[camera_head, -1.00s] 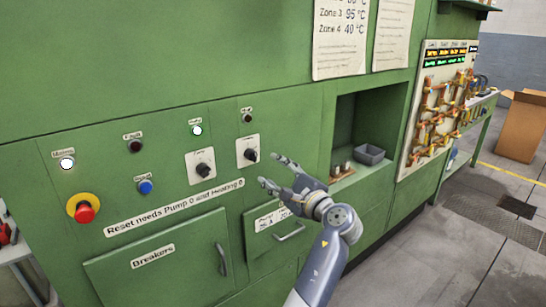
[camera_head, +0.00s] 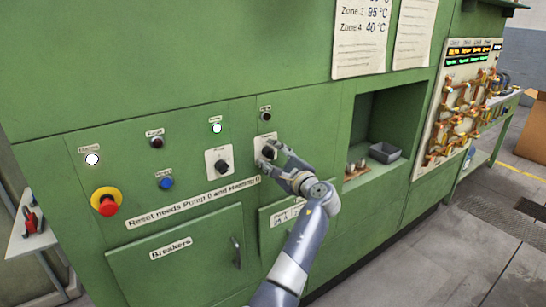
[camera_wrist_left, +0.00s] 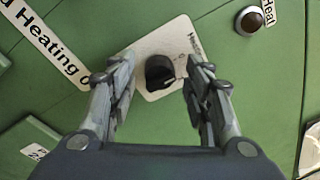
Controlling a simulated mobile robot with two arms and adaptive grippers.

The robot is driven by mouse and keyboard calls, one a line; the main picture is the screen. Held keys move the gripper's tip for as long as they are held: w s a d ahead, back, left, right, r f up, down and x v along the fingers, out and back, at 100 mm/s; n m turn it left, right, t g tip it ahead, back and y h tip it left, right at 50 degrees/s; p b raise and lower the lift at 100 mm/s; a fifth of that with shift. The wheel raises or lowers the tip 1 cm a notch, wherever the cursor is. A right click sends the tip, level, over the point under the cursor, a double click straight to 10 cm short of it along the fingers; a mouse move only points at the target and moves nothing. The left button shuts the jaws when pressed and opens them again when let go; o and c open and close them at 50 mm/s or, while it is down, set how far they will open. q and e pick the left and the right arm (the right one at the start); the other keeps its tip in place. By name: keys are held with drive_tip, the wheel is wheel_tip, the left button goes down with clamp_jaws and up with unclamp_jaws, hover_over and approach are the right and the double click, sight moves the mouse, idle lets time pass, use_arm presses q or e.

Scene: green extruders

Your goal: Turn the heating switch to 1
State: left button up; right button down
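The heating switch is a black rotary knob on a white plate (camera_head: 264,139), on the green panel. In the left wrist view the black knob (camera_wrist_left: 160,72) sits between my fingers, with green showing around the plate. My left gripper (camera_head: 268,154) is open at this switch, one finger on each side of the knob. In the wrist view both fingers (camera_wrist_left: 160,75) stand apart from the knob with gaps on both sides. The knob's exact pointer position is hard to read. My right gripper is not in view.
The pump switch (camera_head: 222,166) is just left, below a lit lamp (camera_head: 216,128). The small lamp above the heating switch (camera_head: 265,114) is dark. A red emergency stop (camera_head: 107,203) and a blue button (camera_head: 166,183) are farther left. An open recess with a grey bin (camera_head: 384,152) lies right.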

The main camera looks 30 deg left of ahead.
use_arm(q)
drive_tip(key=c, duration=0.9)
drive_tip(key=shift+o, duration=0.3)
drive_tip(key=shift+r+m+p, duration=0.15)
drive_tip(key=shift+m+p, duration=0.15)
drive_tip(key=shift+p, duration=0.4)
drive_tip(key=m+p, duration=0.3)
drive_tip(key=p, duration=0.1)
drive_tip(key=m+p, duration=0.2)
drive_tip(key=p, duration=0.2)
drive_tip(key=m+p, duration=0.3)
drive_tip(key=p, duration=0.2)
drive_tip(key=shift+w+r+m+g, duration=0.1)
drive_tip(key=shift+r+m+g, duration=0.2)
drive_tip(key=shift+g, duration=0.1)
drive_tip(key=shift+f+m+p, duration=0.2)
drive_tip(key=shift+m+p, duration=0.8)
drive_tip(key=shift+m, duration=0.1)
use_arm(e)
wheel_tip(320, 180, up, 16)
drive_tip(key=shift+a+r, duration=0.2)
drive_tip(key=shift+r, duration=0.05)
use_arm(q)
drive_tip(key=shift+f, duration=0.1)
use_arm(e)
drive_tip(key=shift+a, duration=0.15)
use_arm(q)
drive_tip(key=o, duration=1)
